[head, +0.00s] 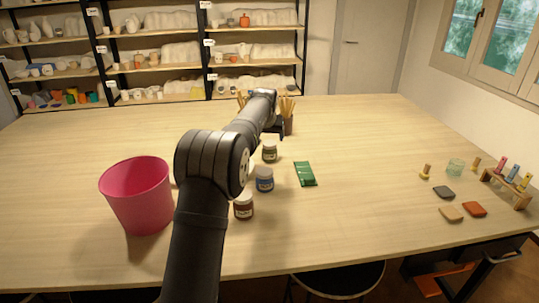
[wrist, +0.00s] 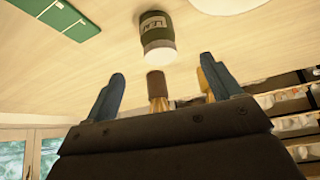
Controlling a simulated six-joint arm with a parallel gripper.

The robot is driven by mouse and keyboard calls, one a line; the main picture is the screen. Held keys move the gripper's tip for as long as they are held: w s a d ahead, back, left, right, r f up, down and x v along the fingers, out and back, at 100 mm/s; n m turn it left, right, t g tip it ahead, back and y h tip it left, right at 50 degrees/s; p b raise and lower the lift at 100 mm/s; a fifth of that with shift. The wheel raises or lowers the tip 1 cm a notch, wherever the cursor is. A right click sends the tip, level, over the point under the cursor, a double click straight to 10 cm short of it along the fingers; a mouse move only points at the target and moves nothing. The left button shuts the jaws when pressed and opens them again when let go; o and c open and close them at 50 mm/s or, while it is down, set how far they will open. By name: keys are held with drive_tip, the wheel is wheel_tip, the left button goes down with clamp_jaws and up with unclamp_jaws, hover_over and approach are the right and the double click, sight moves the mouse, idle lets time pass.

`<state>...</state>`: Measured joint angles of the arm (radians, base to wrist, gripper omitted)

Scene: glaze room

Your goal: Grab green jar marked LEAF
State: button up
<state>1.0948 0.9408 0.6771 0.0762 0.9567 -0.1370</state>
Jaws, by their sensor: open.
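The green jar (head: 269,152) stands on the table at the far end of a short row of jars, with a pale lid and a label. In the wrist view the green jar (wrist: 155,32) appears upside down near the top centre; its label lettering is too blurred to read surely. My gripper (wrist: 165,82) is open and empty, its two blue-grey fingers spread wide. The jar is beyond the fingertips, not between them. In the head view my gripper (head: 277,131) is mostly hidden by my arm, above the table behind the jar.
A blue jar (head: 264,180) and a red-brown jar (head: 243,206) stand nearer than the green one. A green packet (head: 305,173) lies to its right. A brush holder (head: 288,123) stands behind, close to my gripper. A pink bucket (head: 138,196) is at left. The table's right-middle is clear.

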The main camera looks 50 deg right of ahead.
sight(268, 146)
drive_tip(key=x, duration=0.7)
drive_tip(key=shift+s+x, duration=0.1)
drive_tip(key=shift+x, duration=1.25)
drive_tip(key=shift+s+x, duration=0.15)
drive_tip(key=shift+x, duration=1.2)
drive_tip(key=c, duration=1)
drive_tip(key=shift+c, duration=1.1)
drive_tip(key=shift+r, duration=0.1)
